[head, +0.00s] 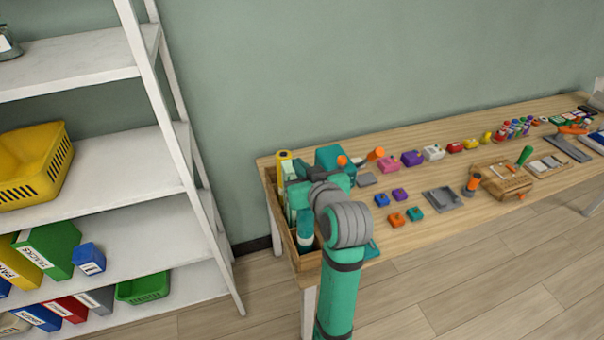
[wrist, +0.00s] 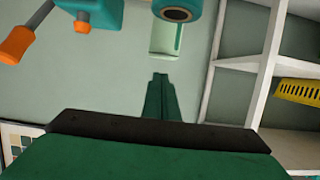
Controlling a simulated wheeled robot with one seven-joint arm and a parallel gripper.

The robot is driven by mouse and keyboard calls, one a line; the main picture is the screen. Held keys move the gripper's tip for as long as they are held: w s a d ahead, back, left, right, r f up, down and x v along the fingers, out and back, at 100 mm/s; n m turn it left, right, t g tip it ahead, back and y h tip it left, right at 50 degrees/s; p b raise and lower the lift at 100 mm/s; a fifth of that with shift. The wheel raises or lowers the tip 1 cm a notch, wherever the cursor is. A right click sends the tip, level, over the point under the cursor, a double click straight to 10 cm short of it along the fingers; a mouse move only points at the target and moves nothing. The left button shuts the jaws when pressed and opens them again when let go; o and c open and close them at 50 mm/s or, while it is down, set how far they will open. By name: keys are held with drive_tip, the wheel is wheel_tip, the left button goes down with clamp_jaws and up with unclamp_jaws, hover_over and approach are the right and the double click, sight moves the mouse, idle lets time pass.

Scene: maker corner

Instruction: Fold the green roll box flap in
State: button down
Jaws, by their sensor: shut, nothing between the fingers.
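A pale green box, which looks like the green roll box (wrist: 163,40), shows at the top middle of the wrist view with a darker green strip on it. A pale strip at its near end may be the flap; I cannot tell how far it is folded. In the head view a pale green box (head: 291,203) stands in the wooden bin at the table's left end, partly hidden by my arm. My gripper (wrist: 160,76) is shut and empty, its dark fingers pointing towards the box. Whether they touch it I cannot tell. The fingertips are hidden in the head view.
The wooden bin (head: 308,262) also holds a yellow roll (head: 284,156). White shelves (head: 90,163) stand left. Several small coloured items cover the table.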

drive_tip(key=v, duration=1)
drive_tip(key=shift+s+d+f, duration=0.2)
drive_tip(key=shift+s+f, duration=0.05)
drive_tip(key=shift+f, duration=0.1)
